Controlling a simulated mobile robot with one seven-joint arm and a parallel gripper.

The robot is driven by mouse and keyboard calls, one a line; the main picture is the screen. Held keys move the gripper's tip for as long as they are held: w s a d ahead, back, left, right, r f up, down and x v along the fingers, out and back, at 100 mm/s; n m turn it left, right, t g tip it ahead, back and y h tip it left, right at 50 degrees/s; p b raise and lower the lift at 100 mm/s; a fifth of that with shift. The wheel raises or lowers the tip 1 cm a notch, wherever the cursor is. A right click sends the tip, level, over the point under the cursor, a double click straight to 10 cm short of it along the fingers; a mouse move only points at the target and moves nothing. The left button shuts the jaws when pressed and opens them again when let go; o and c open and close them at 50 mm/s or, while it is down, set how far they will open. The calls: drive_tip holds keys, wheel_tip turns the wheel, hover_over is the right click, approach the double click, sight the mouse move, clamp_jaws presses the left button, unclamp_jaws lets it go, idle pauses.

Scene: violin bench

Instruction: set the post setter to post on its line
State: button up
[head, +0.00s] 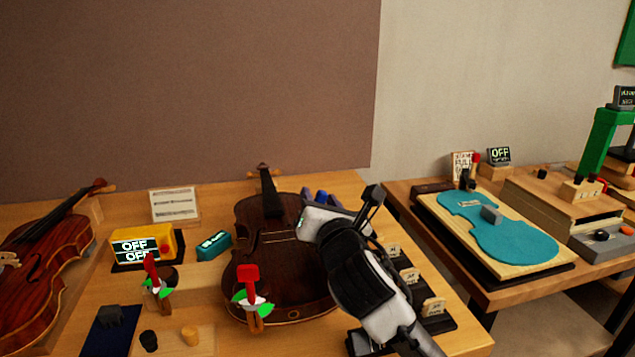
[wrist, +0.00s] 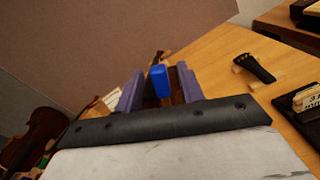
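No label names the post setter, so I cannot tell for sure which thing it is. Two small red-handled devices with green and white sectors stand near the front in the head view, the left one (head: 155,285) and the right one (head: 249,297), at the dark violin's (head: 275,270) lower edge. My gripper (head: 322,197) is over the violin's right side. In the wrist view its purple fingers (wrist: 158,92) stand apart, with a blue block (wrist: 158,80) between them and gaps visible on both sides. What the blue block belongs to is hidden.
A yellow box (head: 165,243) with displays reading OFF and a teal block (head: 213,245) stand left of the violin. Another violin (head: 50,250) is at far left. Small labelled stands (head: 433,306) line the bench's right side. A second bench holds a teal violin-shaped plate (head: 505,238).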

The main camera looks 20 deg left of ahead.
drive_tip(key=shift+x, duration=1.35)
drive_tip(key=shift+c, duration=0.5)
clamp_jaws()
